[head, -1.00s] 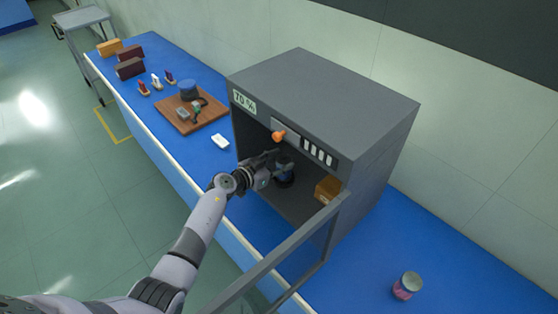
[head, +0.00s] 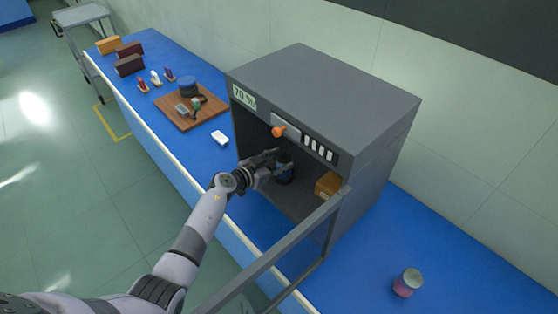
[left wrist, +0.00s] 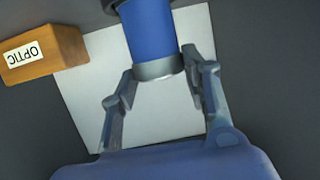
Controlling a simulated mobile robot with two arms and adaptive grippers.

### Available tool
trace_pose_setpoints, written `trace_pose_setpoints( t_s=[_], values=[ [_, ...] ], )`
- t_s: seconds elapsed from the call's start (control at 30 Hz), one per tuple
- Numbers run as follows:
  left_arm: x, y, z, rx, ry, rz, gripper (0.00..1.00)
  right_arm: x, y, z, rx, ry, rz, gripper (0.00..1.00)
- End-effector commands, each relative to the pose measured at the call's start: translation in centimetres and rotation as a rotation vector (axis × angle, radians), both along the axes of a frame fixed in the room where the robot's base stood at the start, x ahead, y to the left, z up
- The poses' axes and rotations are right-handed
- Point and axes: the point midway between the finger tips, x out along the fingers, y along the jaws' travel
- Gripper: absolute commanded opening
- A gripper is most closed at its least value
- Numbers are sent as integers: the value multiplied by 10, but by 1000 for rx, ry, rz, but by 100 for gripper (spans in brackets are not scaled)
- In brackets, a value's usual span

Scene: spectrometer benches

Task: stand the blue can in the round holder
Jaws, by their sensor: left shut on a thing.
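The blue can (left wrist: 152,35) is between the fingers of my left gripper (left wrist: 160,75) in the left wrist view, with its silvery end towards the camera. In the head view my left gripper (head: 283,163) reaches into the open grey cabinet (head: 325,100) and is shut on the can (head: 285,174), whose lower part is dark. A dark shape at the can's far end in the left wrist view is cut off by the frame. I cannot tell whether it is the round holder or whether the can stands in it. My right gripper is out of view.
An orange-brown box (head: 328,185) marked OPTIC stands right of the can inside the cabinet. The open door (head: 270,255) flanks my arm on the right. A wooden board (head: 215,112) with instruments and a pink jar (head: 405,284) are on the blue bench (head: 450,260).

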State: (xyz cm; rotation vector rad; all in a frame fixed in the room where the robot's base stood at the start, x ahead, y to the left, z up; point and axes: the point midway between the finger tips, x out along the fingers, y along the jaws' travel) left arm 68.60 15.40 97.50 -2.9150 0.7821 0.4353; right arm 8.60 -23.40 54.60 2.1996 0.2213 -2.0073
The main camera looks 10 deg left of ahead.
Motion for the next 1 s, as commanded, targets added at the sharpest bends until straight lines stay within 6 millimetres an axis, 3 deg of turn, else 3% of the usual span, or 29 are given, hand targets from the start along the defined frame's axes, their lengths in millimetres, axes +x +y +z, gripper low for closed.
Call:
trace_pose_setpoints(
  t_s=[0.13, 0.43, 1.0],
  values=[
    [0, 0, 1, -1, -1, 0, 52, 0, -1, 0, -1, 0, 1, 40],
    [-1, 0, 1, 1, 1, 0, 52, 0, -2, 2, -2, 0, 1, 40],
    [-37, 21, 16, 2, 1, 0, 52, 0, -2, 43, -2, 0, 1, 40]
  ],
)
